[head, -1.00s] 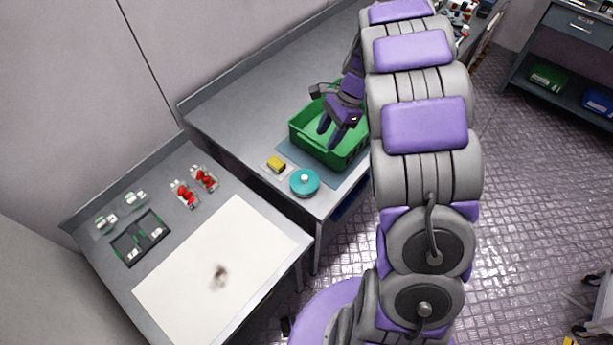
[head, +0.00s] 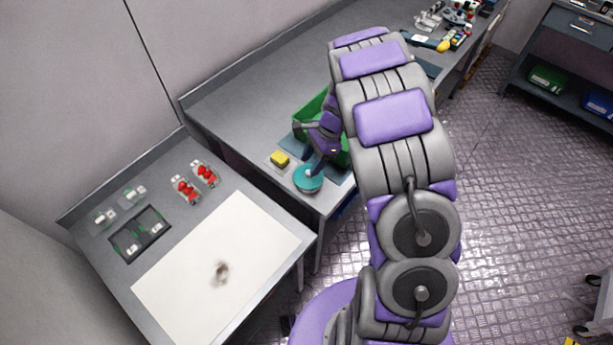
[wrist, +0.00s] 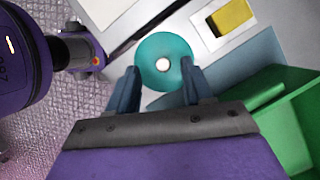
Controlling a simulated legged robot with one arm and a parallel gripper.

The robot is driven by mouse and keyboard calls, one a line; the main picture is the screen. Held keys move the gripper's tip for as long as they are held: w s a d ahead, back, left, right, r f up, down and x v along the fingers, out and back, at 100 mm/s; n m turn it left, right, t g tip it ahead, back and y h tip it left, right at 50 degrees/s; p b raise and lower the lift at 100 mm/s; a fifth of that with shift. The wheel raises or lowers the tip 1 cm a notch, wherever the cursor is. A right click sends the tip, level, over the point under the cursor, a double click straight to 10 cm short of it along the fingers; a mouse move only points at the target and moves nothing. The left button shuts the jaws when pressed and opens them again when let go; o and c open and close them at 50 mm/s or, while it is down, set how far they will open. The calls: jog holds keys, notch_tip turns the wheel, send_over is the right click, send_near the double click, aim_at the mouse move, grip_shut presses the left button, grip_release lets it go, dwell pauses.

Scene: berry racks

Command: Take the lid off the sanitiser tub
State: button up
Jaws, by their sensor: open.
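The sanitiser tub's lid (head: 309,184) is a round teal disc with a pale knob in its middle, near the table's front corner. It also shows in the wrist view (wrist: 151,74), where it covers whatever is below it. My gripper (wrist: 158,78) is open, with one dark finger on each side of the lid's near part. In the head view my gripper (head: 312,167) is over the lid, and the fingertips partly overlap it. I cannot tell whether the fingers touch the lid.
A green crate (head: 307,115) stands behind the lid, partly hidden by my arm. A yellow sponge (head: 279,158) lies on a pale tray to its left. A lower table at left holds a white sheet (head: 190,285), red berry punnets (head: 186,189) and a dark tray (head: 124,251).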

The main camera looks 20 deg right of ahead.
aim_at(307, 172)
jog(key=f, duration=0.4)
jog(key=shift+w+a+b, duration=0.15)
jog(key=shift+a+b, duration=0.1)
jog(key=shift+b, duration=0.15)
jog(key=shift+d+f, duration=0.1)
jog(key=shift+d, duration=0.1)
jog(key=shift+a, duration=0.4)
jog(key=c, duration=0.4)
jog(key=shift+a, duration=0.1)
jog(key=c, duration=0.3)
jog(key=shift+d, duration=0.3)
grip_shut()
